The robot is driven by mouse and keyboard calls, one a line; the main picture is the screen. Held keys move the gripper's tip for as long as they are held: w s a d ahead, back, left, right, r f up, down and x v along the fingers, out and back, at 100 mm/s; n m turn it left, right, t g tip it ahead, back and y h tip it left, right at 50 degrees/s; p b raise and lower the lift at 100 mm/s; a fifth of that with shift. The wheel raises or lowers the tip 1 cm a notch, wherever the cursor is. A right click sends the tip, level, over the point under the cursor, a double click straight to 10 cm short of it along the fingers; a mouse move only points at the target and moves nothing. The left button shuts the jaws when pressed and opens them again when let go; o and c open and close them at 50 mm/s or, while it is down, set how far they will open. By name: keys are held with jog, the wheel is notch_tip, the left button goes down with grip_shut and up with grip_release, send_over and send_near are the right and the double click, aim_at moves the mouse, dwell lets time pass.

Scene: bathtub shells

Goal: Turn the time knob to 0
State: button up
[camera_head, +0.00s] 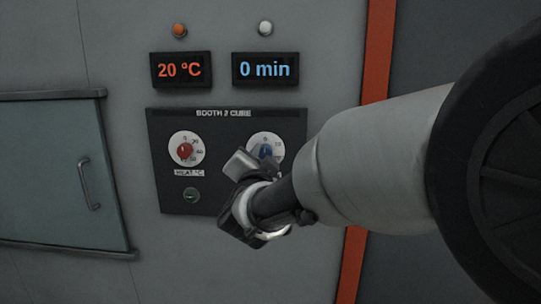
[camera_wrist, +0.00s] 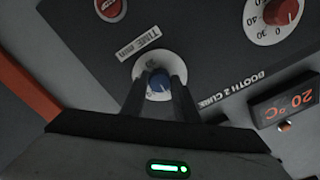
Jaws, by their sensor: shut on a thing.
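The time knob (camera_head: 265,150) is blue on a white dial, at the right of the dark control panel (camera_head: 225,122). In the wrist view the blue knob (camera_wrist: 158,82) sits between my two fingers under the label "TIME min". My gripper (camera_wrist: 160,90) is shut on the knob. In the head view my gripper (camera_head: 247,165) and arm cover the lower part of the dial. The time display (camera_head: 265,69) above reads "0 min" in blue. The dial's pointer mark is too small to tell.
A red heat knob (camera_head: 184,150) sits to the left, with a display (camera_head: 181,69) reading "20 °C" above it. A green button (camera_head: 192,195) lies below it. A booth door (camera_head: 62,170) with a handle is at the left.

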jog(key=shift+f+n, duration=0.1)
jog(key=shift+n, duration=0.2)
jog(key=o, duration=1.1)
jog(key=shift+c, duration=0.2)
jog(key=shift+s, duration=0.15)
jog(key=s+p, duration=0.1)
jog(key=s, duration=1.6)
jog(key=shift+a, duration=0.25)
